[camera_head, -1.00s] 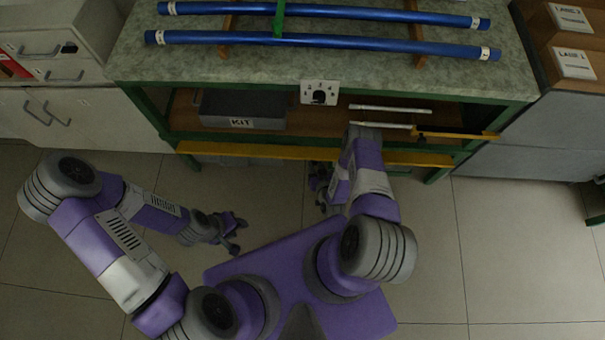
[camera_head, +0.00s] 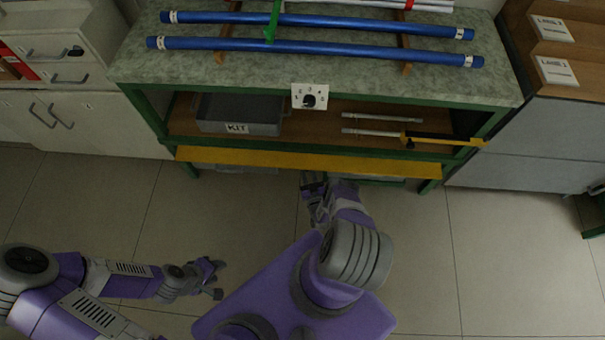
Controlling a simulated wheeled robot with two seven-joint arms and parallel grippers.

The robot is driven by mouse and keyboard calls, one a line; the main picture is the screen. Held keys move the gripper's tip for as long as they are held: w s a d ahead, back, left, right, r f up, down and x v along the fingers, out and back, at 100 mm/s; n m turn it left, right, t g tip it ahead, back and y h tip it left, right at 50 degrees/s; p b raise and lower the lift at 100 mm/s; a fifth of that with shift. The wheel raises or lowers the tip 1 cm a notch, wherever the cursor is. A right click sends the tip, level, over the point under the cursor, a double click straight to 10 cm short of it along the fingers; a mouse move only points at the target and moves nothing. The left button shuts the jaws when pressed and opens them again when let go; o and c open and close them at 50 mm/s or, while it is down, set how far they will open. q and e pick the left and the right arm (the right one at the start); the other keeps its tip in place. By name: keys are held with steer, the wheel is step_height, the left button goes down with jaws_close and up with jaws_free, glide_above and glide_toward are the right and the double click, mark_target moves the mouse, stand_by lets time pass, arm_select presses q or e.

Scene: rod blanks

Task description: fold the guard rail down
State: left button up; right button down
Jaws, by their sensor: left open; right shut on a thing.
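The guard rail (camera_head: 250,159) is a long yellow bar running along the front of the green-framed bench, below the lower shelf opening. Its broad face shows. My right gripper (camera_head: 314,178) is at the rail's lower edge, near the middle of its length, and is shut on it. The fingertips are small and partly hidden, so the exact grip is hard to see. My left gripper (camera_head: 216,279) is open and empty, low over the floor, well away from the bench.
A grey KIT bin (camera_head: 240,114), a white dial plate (camera_head: 310,96), thin pale rods (camera_head: 375,132) and a yellow-and-black tool (camera_head: 440,139) are at the shelf. Blue rods (camera_head: 320,48) lie on the bench top (camera_head: 300,78). Cabinets flank the bench. The floor in front is clear.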

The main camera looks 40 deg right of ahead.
mark_target(308, 168)
steer(key=shift+d, duration=0.1)
stand_by(0.4)
steer(key=c, duration=0.8)
jaws_free()
steer(key=shift+w, duration=0.1)
steer(key=shift+c, duration=0.2)
step_height(308, 168, up, 10)
steer(key=p, duration=0.6)
steer(key=shift+p, duration=0.3)
